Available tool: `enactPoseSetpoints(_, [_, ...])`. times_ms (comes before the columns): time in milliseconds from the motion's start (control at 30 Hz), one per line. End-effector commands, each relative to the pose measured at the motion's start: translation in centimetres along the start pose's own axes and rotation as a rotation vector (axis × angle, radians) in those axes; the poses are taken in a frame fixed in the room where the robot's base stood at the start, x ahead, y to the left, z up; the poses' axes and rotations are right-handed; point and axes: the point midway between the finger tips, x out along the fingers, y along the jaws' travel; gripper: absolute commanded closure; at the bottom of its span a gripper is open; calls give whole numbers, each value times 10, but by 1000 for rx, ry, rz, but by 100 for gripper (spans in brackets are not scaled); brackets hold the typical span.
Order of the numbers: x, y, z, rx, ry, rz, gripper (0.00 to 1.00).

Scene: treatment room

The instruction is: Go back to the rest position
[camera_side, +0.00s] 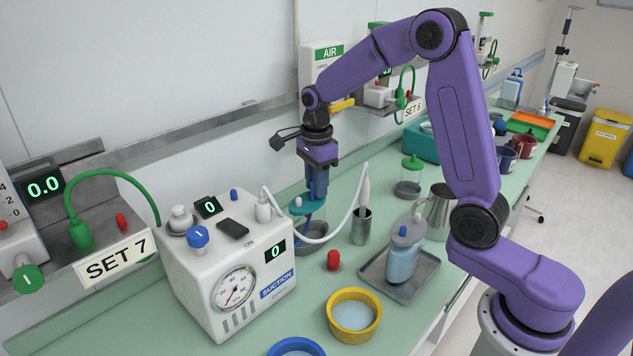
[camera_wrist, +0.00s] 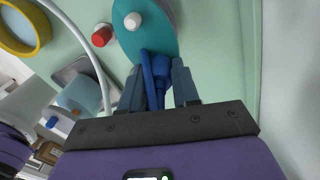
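My gripper (camera_side: 318,196) points down behind the suction unit. Just below it is a teal disc-shaped lid (camera_side: 303,204) with a white knob, above a grey round base (camera_side: 312,238). In the wrist view the lid (camera_wrist: 160,28) lies just past my fingertips. My two fingers (camera_wrist: 157,75) stand apart, one on each side of a narrow blue piece (camera_wrist: 158,90) that runs to the lid's edge. I cannot tell whether they press on it or only flank it.
The white suction unit (camera_side: 235,255) stands close on the left. Its pale hose (camera_side: 335,228) arcs beside my gripper to a steel cup (camera_side: 361,228). A red-capped item (camera_side: 333,261), a yellow-rimmed bowl (camera_side: 354,315) and a metal tray (camera_side: 374,283) with a blue bottle (camera_side: 404,255) are nearby.

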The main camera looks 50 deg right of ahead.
Motion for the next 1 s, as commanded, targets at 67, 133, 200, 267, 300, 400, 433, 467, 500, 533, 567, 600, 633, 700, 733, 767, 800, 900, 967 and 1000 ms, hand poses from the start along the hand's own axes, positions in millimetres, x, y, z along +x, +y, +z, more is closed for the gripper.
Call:
enactPoseSetpoints(67, [0, 0, 0, 0, 0, 0, 43])
enactPoseSetpoints(133, [0, 0, 0, 0, 0, 0, 42])
enactPoseSetpoints(200, [0, 0, 0, 0, 0, 0, 42])
enactPoseSetpoints(267, [0, 0, 0, 0, 0, 0, 42])
enactPoseSetpoints(300, [0, 0, 0, 0, 0, 0, 42])
enactPoseSetpoints(400, [-2, 0, 0, 0, 0, 0, 42])
enactPoseSetpoints(433, [-3, 0, 0, 0, 0, -1, 42])
enactPoseSetpoints(467, [-4, 0, 0, 0, 0, -1, 42])
enactPoseSetpoints(500, [-7, 0, 0, 0, -1, -2, 42])
enactPoseSetpoints(533, [-9, 0, 0, 0, -1, -2, 42])
enactPoseSetpoints(567, [-10, 0, 0, 0, -1, -2, 42])
enactPoseSetpoints(600, [-13, 0, 0, 0, 0, -1, 42])
enactPoseSetpoints(633, [-14, 0, 0, 0, 0, -1, 42])
enactPoseSetpoints(700, [-19, 0, 0, 0, -1, -2, 42])
enactPoseSetpoints(733, [-21, 0, 0, 0, -1, -2, 42])
enactPoseSetpoints(767, [-23, 0, 0, 0, -1, -2, 42])
enactPoseSetpoints(800, [-25, 0, 0, 0, -1, -2, 42])
enactPoseSetpoints(900, [-31, 0, 0, 0, 0, -1, 42])
enactPoseSetpoints(967, [-34, 0, 0, 0, 0, -1, 42])
enactPoseSetpoints(1000, [-37, -1, 0, 0, -1, -2, 42])
